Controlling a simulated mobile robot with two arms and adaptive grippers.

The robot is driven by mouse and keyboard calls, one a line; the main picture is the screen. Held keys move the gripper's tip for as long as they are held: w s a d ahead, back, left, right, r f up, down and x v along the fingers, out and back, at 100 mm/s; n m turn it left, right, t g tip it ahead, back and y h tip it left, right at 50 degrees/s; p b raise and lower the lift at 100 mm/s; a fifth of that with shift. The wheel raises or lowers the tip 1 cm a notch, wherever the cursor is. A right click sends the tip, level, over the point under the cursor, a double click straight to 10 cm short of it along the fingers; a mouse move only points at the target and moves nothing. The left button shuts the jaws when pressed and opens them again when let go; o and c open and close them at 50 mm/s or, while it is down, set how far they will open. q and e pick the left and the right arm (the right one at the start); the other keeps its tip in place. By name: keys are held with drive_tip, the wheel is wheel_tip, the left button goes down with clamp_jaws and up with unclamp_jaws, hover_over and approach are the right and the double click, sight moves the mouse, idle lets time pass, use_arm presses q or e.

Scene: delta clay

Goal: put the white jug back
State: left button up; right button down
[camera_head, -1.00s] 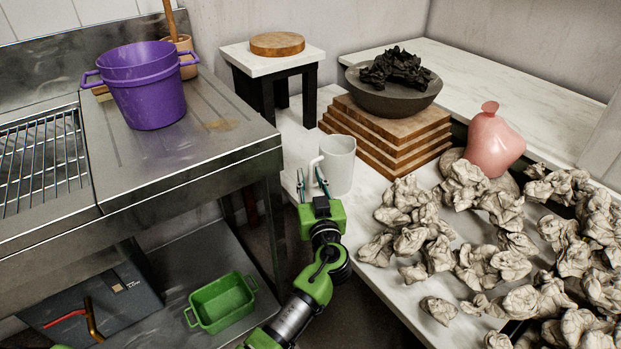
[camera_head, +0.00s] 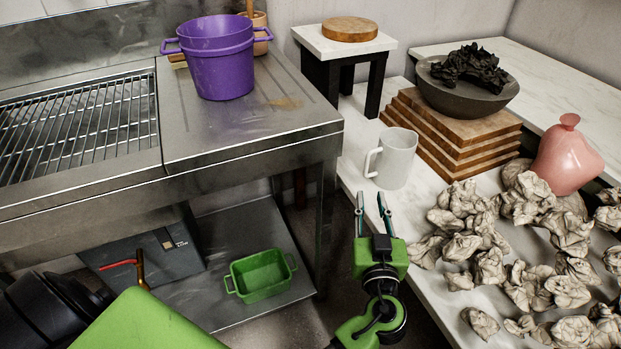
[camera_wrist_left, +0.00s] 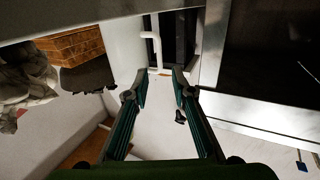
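The white jug (camera_head: 397,160) stands upright on the pale marble-look counter (camera_head: 358,172), its handle facing left in the head view. My left gripper (camera_head: 372,197) is open and empty, just in front of the jug, with its fingertips apart from the handle. In the left wrist view the open fingers of my left gripper (camera_wrist_left: 159,74) point toward the jug's handle (camera_wrist_left: 153,45), and nothing is between them. My right gripper is not in view.
Stacked wooden boards (camera_head: 452,135) carrying a dark bowl (camera_head: 465,99) stand right behind the jug. Crumpled paper-like lumps (camera_head: 490,268) crowd the counter to the right. A steel worktop (camera_head: 250,118) with a purple pot (camera_head: 219,70) lies left. A small stool (camera_head: 345,42) stands behind.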

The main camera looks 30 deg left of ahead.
use_arm(q)
drive_tip(key=s+a+f+m+g+h, duration=0.1)
drive_tip(key=s+a+f+g+h, duration=0.1)
drive_tip(key=s+a+f+g, duration=0.85)
drive_tip(key=s+f+m+h, duration=0.2)
drive_tip(key=s+f, duration=0.5)
drive_tip(key=s, duration=0.4)
drive_tip(key=shift+s+m+h, duration=0.15)
drive_tip(key=shift+m+h, duration=0.25)
drive_tip(key=shift+h, duration=0.2)
drive_tip(key=shift+o, duration=0.6)
drive_tip(key=s+d+m+g+h, duration=0.1)
drive_tip(key=s+d+m+h, duration=0.1)
drive_tip(key=s, duration=0.4)
drive_tip(key=shift+s+d+m+g+h, duration=0.3)
drive_tip(key=shift+d+m+g+h, duration=0.1)
drive_tip(key=shift+d+m, duration=0.2)
drive_tip(key=shift+s+d+r, duration=0.2)
drive_tip(key=shift+s+d, duration=0.1)
drive_tip(key=shift+s, duration=0.05)
